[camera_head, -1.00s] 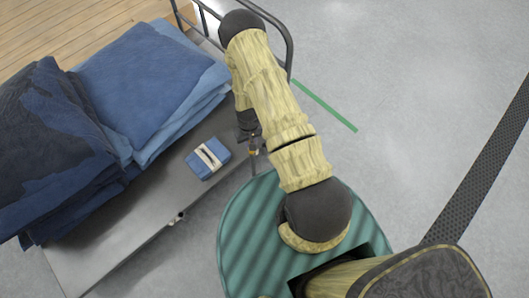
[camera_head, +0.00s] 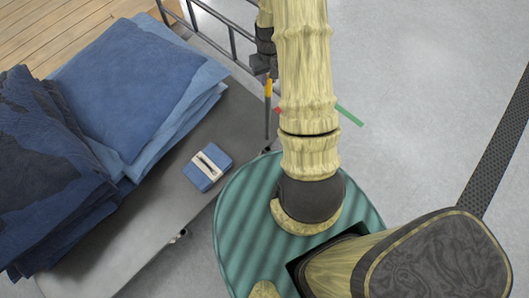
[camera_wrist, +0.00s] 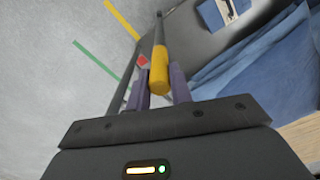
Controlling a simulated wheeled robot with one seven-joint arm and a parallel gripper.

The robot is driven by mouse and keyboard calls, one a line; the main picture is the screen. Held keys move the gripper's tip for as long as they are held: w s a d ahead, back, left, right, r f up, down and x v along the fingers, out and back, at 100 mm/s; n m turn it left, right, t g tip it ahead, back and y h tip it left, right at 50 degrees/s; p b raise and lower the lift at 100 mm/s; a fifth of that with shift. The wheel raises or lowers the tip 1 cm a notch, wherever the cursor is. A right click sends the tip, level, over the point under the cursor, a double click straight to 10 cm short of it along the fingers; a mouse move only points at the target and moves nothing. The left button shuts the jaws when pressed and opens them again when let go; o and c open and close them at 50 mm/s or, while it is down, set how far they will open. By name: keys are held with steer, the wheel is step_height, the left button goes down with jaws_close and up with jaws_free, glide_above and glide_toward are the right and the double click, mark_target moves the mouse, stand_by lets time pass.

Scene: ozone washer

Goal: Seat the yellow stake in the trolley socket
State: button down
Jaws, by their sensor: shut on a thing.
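The yellow stake (camera_head: 268,88) has a yellow grip and a thin dark shaft that points down in the head view. My gripper (camera_head: 264,68) is shut on its yellow part, which also shows between the fingers (camera_wrist: 160,84) in the wrist view, with the stake (camera_wrist: 159,68) running away from me. The shaft's lower end is close to the right edge of the grey trolley deck (camera_head: 130,245) in the picture. I cannot tell whether it touches anything. I cannot pick out the socket for certain; a small fitting (camera_head: 180,236) shows on the deck's near edge.
Folded blue cloth stacks (camera_head: 140,85) fill the deck's left and far parts. A blue packet with a pale band (camera_head: 207,166) lies near the shaft. Dark rails (camera_head: 215,30) stand at the far end. Grey floor at right is open, with a green line (camera_head: 349,115).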

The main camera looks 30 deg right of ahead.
mark_target(269, 95)
steer(key=shift+r, duration=0.1)
steer(key=shift+s+d, duration=0.1)
steer(key=shift+f, duration=2.9)
step_height(269, 95, down, 4)
steer(key=shift+f, duration=0.15)
